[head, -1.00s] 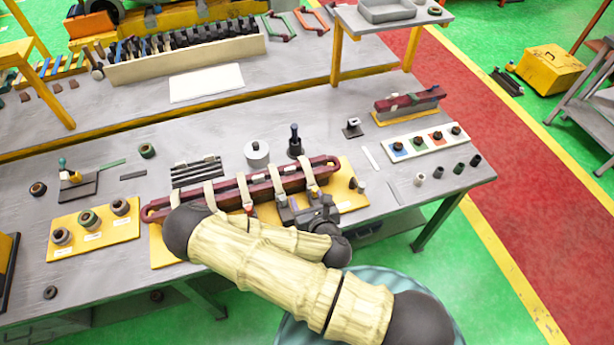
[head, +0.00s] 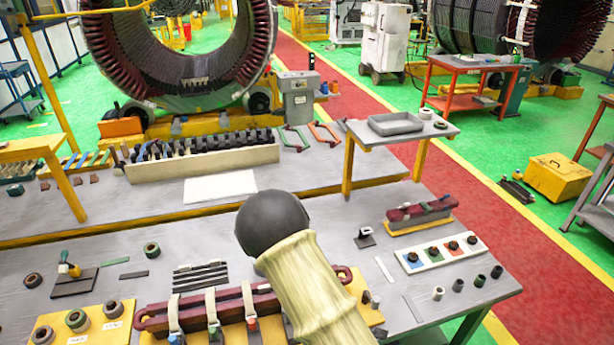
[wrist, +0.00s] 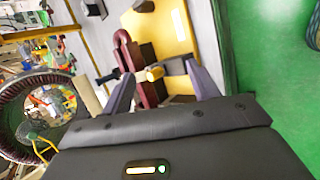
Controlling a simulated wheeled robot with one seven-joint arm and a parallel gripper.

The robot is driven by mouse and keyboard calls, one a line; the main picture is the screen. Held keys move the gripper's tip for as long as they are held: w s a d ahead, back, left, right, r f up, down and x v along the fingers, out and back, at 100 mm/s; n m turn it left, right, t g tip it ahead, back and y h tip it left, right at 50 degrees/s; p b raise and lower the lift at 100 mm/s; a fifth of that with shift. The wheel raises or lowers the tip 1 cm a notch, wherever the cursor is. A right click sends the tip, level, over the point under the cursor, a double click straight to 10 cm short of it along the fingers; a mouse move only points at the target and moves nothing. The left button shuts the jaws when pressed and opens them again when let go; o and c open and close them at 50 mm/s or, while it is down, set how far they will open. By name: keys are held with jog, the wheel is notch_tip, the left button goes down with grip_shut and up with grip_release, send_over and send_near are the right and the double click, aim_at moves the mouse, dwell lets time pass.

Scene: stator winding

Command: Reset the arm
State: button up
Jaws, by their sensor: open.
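My gripper (wrist: 160,88) shows in the wrist view with its two grey fingers spread apart and nothing held between them. Beyond the fingers lie the dark red coil (wrist: 123,50) and the yellow base plate (wrist: 172,30) under it. In the head view, my raised arm crosses in front of the dark red coil (head: 190,317) and hides part of it. Light straps (head: 212,308) wrap around the coil. My gripper is not visible in the head view.
A white board with colored squares (head: 430,262) and small cylinders stand on the bench at right. A raised shelf with a grey tray (head: 395,124) stands behind. A yellow plate with rings (head: 110,338) is at front left. A large stator ring (head: 100,45) stands at the back.

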jog(key=s+d+r+m+g+y+b, duration=0.1)
jog(key=s+d+r+m+g+b, duration=0.1)
jog(key=r+m, duration=0.4)
jog(key=s+d+r+m+g+b, duration=0.3)
jog(key=s+r+m, duration=0.4)
jog(key=m, duration=0.5)
jog(key=shift+s+d+r+m+y+b, duration=0.15)
jog(key=shift+s+d+m+y+b, duration=0.15)
jog(key=shift+d+m+y+b, duration=0.1)
